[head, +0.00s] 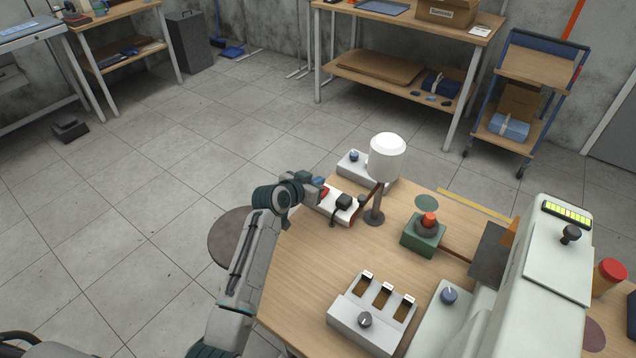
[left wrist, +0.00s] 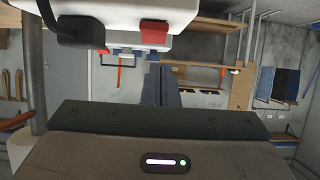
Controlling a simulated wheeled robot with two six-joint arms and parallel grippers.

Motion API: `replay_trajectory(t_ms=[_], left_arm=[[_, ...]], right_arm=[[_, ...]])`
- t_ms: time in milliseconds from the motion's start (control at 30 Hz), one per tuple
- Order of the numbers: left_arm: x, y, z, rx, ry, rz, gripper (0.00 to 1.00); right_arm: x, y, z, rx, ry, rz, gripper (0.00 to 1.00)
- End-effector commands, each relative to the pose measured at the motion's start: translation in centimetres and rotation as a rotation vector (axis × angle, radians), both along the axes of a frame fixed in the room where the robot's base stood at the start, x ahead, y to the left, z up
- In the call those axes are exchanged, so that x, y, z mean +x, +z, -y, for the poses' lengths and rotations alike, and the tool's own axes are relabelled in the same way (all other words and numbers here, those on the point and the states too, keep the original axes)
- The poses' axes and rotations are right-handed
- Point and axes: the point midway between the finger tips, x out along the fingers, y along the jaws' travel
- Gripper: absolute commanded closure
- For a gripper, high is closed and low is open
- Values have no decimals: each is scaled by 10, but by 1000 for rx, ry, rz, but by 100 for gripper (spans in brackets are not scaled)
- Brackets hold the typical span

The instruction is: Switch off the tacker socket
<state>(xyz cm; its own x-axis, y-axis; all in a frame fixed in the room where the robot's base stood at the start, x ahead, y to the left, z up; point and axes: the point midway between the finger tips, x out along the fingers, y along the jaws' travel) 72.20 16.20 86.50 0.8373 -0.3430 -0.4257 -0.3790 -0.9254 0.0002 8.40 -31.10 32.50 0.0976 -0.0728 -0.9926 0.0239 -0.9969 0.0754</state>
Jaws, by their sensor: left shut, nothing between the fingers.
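A white socket box (head: 338,207) sits at the far left edge of the wooden table. It has a red rocker switch (head: 323,192) at its left end and a black plug (head: 344,201) with a dark cord. In the left wrist view the red switch (left wrist: 154,34) and black plug (left wrist: 80,30) show at the top. My left gripper (head: 319,183) is shut and empty, close beside the switch end. Its fingers (left wrist: 161,72) lie together below the switch in the wrist view; I cannot tell whether they touch it. My right gripper is not in view.
A white lamp-like post (head: 386,160) stands just right of the socket box, with a grey box with a blue knob (head: 354,156) behind. A green box with a red button (head: 428,226), a three-slot white box (head: 371,315) and a large white machine (head: 545,270) occupy the table (head: 310,265).

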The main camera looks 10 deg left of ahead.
Motion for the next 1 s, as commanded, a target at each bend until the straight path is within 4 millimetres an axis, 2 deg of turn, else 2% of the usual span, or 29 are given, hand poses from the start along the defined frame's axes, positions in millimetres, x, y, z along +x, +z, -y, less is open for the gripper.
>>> replay_trajectory(t_ms=[200, 600, 667, 800, 833, 1000], left_arm=[[6, -16, 3, 0, 0, 1, 100], [7, -19, 3, 0, 0, 1, 100], [7, -17, 3, 3, 0, -7, 100], [12, -15, 5, 27, 0, -70, 100], [10, -22, 4, 27, -1, -66, 100], [10, -23, 4, 26, 0, -63, 100]], right_arm=[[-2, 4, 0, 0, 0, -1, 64], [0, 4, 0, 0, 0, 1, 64], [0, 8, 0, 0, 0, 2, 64], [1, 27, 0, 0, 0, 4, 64], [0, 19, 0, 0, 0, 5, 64], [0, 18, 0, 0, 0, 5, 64]])
